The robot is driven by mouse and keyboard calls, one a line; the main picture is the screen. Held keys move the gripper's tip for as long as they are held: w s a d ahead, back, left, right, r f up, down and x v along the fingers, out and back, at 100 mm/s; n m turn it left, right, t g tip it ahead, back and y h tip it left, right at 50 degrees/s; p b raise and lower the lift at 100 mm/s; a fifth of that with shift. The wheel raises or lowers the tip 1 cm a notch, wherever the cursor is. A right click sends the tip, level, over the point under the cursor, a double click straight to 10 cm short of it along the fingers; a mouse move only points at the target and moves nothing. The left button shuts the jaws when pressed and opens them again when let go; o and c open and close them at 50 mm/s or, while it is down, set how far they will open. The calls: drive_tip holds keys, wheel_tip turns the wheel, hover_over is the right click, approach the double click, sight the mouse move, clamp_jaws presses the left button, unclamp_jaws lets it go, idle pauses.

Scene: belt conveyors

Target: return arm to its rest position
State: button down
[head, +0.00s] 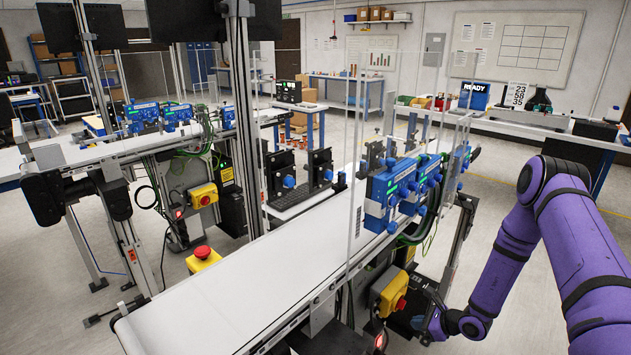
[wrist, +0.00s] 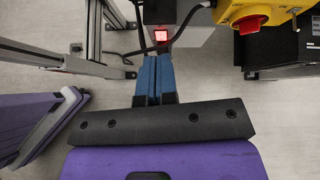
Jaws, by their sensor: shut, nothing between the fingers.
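My purple arm (head: 540,230) shows on the right in the head view, bent at the elbow and hanging down beside the near conveyor. My gripper (head: 420,324) is low, near the conveyor's right legs, partly hidden at the end of the arm. In the wrist view my gripper (wrist: 155,68) has its two blue fingers side by side, shut with nothing between them. The fingers point toward a grey box with a lit red button (wrist: 160,36). Whether they touch it I cannot tell.
The near conveyor (head: 250,270) has an empty white belt. Metal legs (wrist: 92,40) stand to the left there. Open floor (head: 520,320) lies around my arm.

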drive_tip(key=w+a+r+n+g+y, duration=0.15)
drive_tip(key=r+n, duration=0.25)
drive_tip(key=r, duration=0.7)
drive_tip(key=w+a+r+n+g+y, duration=0.15)
drive_tip(key=r+n, duration=0.25)
drive_tip(key=r, duration=0.7)
drive_tip(key=s+a+r+n+g+h, duration=0.1)
drive_tip(key=s+a+r+n, duration=0.15)
drive_tip(key=r, duration=0.55)
drive_tip(key=s+a+r+n+h, duration=0.15)
drive_tip(key=s+r+n, duration=0.25)
drive_tip(key=r, duration=0.4)
drive_tip(key=s+a+r+n+g+h, duration=0.1)
drive_tip(key=s+a+r+n+h, duration=0.15)
drive_tip(key=s+r+n, duration=0.7)
drive_tip(key=s+d+r+t+h, duration=0.1)
drive_tip(key=s+d+r+h, duration=0.1)
drive_tip(key=s+r, duration=0.4)
drive_tip(key=s+d+r+n+t+h, duration=0.1)
drive_tip(key=s+r, duration=0.5)
drive_tip(key=s, duration=0.8)
drive_tip(key=d+t+h, duration=0.1)
drive_tip(key=d+h, duration=0.1)
drive_tip(key=shift+d+h, duration=0.25)
drive_tip(key=shift+h, duration=0.15)
